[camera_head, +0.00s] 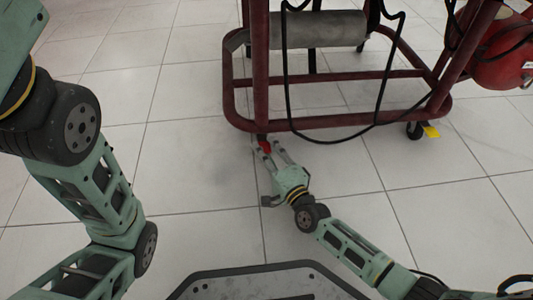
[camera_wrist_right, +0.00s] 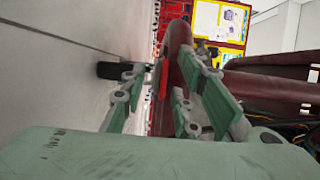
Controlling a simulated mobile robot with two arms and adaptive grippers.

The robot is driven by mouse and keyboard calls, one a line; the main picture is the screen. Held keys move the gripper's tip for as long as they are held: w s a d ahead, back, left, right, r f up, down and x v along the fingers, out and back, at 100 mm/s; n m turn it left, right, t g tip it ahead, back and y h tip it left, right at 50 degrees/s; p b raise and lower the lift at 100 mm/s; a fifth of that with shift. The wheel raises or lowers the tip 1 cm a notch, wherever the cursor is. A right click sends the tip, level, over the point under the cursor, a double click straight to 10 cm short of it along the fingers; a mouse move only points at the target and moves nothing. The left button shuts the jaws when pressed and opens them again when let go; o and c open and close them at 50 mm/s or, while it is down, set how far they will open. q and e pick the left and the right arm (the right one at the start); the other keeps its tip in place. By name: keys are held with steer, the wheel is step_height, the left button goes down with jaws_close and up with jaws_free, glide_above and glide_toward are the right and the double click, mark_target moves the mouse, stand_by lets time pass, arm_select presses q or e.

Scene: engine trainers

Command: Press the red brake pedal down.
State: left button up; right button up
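The red brake pedal (camera_head: 265,147) is a small red piece at the low front left corner of the dark red engine stand (camera_head: 300,124), beside a dark caster. In the right wrist view a narrow red piece (camera_wrist_right: 163,80), which looks like the pedal, shows between the fingers. My right gripper (camera_head: 272,149) is low over the floor at that corner, its fingers apart and pointing at the pedal. It also shows open in the right wrist view (camera_wrist_right: 160,78). I cannot tell whether a finger touches the pedal. My left gripper is out of the head view.
A grey cylinder (camera_head: 318,29) and hanging black cables (camera_head: 377,100) are on the stand. A caster with a yellow tab (camera_head: 431,131) is at its right corner. A red tank (camera_head: 502,62) stands at far right. The tiled floor (camera_head: 190,170) left of the gripper is clear.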

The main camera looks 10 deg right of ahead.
steer(key=shift+c, duration=0.4)
jaws_close()
steer(key=shift+w+d+f+t, duration=0.1)
steer(key=shift+f+t, duration=0.2)
steer(key=shift+f+n+y, duration=0.2)
steer(key=shift+n+y, duration=0.1)
steer(key=shift+t, duration=0.3)
